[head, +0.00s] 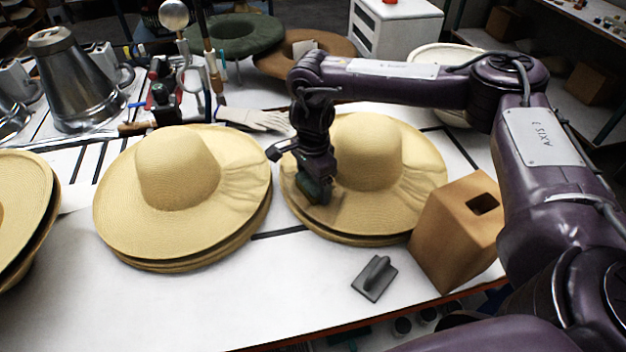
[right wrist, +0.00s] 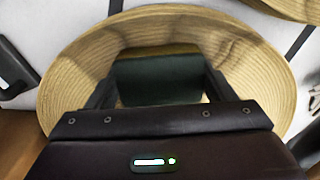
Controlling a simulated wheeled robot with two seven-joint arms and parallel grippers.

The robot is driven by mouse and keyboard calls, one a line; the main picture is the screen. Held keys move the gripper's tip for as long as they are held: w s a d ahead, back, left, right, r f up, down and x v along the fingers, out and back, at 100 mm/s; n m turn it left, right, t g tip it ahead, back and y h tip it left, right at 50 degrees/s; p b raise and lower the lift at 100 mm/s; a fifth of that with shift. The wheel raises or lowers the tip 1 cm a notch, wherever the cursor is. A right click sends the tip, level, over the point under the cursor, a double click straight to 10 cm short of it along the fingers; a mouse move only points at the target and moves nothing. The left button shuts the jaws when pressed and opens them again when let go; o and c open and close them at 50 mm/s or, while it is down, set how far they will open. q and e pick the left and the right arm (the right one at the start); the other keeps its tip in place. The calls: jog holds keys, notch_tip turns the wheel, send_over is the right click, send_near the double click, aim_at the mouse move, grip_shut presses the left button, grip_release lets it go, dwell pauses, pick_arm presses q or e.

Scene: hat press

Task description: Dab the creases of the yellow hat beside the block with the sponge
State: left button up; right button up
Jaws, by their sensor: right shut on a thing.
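The yellow hat (head: 375,150) beside the block is a wide-brimmed straw hat on top of a stack, right of centre in the head view. Creases show on its brim at the right. The wooden block (head: 455,235) stands at its right, with a dark slot in its top. My right gripper (head: 315,182) is shut on a dark green sponge (right wrist: 158,80), over the left front part of the brim (right wrist: 65,75). I cannot tell whether the sponge touches the straw. The gripper and forearm hide part of the hat. My left gripper is not in view.
Another yellow hat stack (head: 180,170) stands left of centre, and a third (head: 20,205) at the left edge. A grey handled pad (head: 374,279) lies in front. Metal cones and tools crowd the back left. The front of the white table (head: 200,315) is clear.

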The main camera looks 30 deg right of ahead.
notch_tip(320, 180, up, 14)
jog(key=p, duration=1.1)
jog(key=shift+p, duration=0.3)
dwell(0.7)
notch_tip(320, 180, up, 4)
jog(key=p, duration=0.6)
jog(key=shift+f, duration=0.15)
